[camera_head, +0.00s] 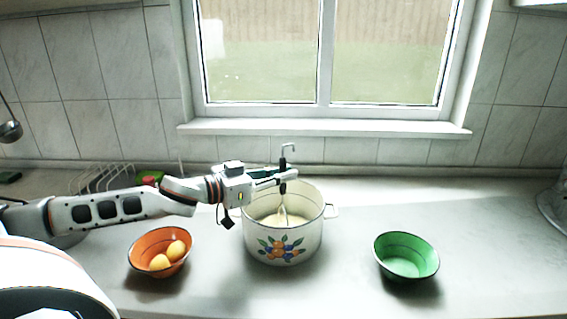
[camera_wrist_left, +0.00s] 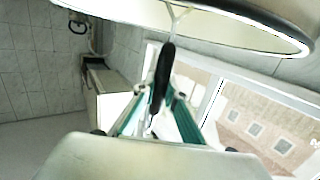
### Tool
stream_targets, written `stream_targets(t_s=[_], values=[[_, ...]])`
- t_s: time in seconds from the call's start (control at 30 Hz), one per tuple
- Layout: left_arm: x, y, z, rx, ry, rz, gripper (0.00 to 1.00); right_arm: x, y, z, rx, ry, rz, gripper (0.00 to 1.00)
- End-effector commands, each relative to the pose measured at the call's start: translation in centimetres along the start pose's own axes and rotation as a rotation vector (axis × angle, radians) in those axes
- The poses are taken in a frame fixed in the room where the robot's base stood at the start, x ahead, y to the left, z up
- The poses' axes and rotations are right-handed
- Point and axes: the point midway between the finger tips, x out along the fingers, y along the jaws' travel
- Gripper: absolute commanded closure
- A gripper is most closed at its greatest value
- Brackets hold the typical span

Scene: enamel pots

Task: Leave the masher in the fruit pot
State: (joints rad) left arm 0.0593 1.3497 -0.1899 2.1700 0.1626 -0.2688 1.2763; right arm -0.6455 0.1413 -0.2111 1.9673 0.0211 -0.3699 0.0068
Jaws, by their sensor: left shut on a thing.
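The white enamel fruit pot (camera_head: 284,244), with fruit painted on its front, stands on the counter in the middle of the head view. Something pale fills its bottom. My left gripper (camera_head: 287,175) is over the pot's mouth, shut on the dark handle of the masher (camera_head: 283,187). The masher is roughly upright, its hooked end up and its wire part down inside the pot; whether it touches the bottom is unclear. In the left wrist view the gripper (camera_wrist_left: 157,95) holds the black handle (camera_wrist_left: 163,72), with the pot's rim (camera_wrist_left: 270,32) across the top. My right gripper is out of view.
An orange bowl (camera_head: 142,262) with two yellow-orange round things stands left of the pot. An empty green bowl (camera_head: 423,262) stands to the right. A wire rack (camera_head: 95,180) is behind my left arm. The counter between pot and green bowl is clear; the window sill (camera_head: 330,129) is behind.

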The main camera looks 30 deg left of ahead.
Motion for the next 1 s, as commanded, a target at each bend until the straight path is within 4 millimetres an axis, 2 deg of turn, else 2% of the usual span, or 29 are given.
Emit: stream_targets(t_s=[0.37,0.4,0.47,1.0], values=[[0.04,0.00,0.43,0.000,0.001,0.000,1.00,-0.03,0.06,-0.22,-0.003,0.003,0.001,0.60],[0.04,0.00,0.43,0.000,0.001,0.000,0.84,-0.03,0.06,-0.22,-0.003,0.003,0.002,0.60],[0.04,0.00,0.43,0.000,0.001,0.000,0.69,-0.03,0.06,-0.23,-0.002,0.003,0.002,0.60],[-0.33,-0.02,0.63,-0.003,-0.002,-0.001,0.69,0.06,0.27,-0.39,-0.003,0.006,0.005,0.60]])
